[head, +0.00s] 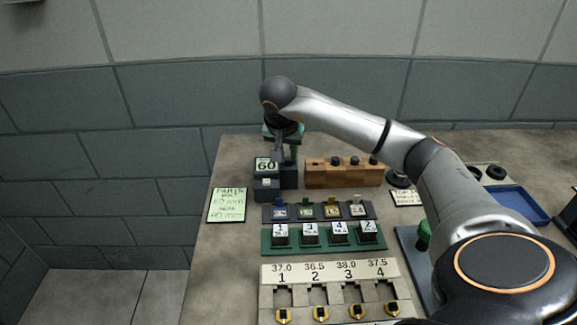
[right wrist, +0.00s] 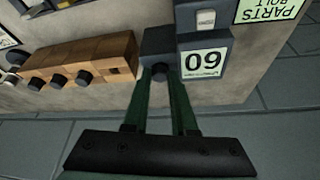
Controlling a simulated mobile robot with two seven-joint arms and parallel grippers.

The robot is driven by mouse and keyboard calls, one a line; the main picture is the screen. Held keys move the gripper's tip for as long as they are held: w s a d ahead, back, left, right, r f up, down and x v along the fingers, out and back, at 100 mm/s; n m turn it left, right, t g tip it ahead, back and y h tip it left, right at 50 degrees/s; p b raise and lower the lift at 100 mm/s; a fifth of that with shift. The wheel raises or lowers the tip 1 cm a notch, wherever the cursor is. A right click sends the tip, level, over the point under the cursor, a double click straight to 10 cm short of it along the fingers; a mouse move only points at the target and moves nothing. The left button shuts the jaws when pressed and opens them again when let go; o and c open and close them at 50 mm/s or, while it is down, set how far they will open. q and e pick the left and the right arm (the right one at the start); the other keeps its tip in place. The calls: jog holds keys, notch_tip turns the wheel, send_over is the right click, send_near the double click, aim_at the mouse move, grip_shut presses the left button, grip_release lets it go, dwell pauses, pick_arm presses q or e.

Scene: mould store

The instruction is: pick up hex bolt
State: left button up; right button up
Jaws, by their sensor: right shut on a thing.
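My right gripper (right wrist: 160,76) has green fingers and is shut on a dark hex bolt (right wrist: 160,69), whose rounded end shows between the fingertips in the right wrist view. It is at the dark block (right wrist: 158,42) beside the "60" display (right wrist: 204,60). I cannot tell whether the bolt touches that block. In the head view the gripper (head: 279,154) points down behind the "60" display (head: 266,164), and the bolt is hard to make out. A wooden rack (head: 318,176) to its right holds several dark bolts; the rack also shows in the right wrist view (right wrist: 110,48). My left gripper is not in view.
A green "PARTS BOLT" card (head: 227,205) lies left of the display. In front are a row of coloured blocks (head: 318,212), a green rack of numbered blocks (head: 324,248) and a numbered pale panel (head: 330,271). A blue tray (head: 520,205) is at right.

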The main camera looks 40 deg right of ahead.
grip_shut()
notch_tip(320, 180, up, 10)
notch_tip(320, 180, up, 8)
jog(key=p, duration=0.8)
send_over(288, 160)
jog(key=shift+a+f, duration=0.1)
jog(key=shift+f, duration=0.1)
dwell(0.5)
dwell(0.5)
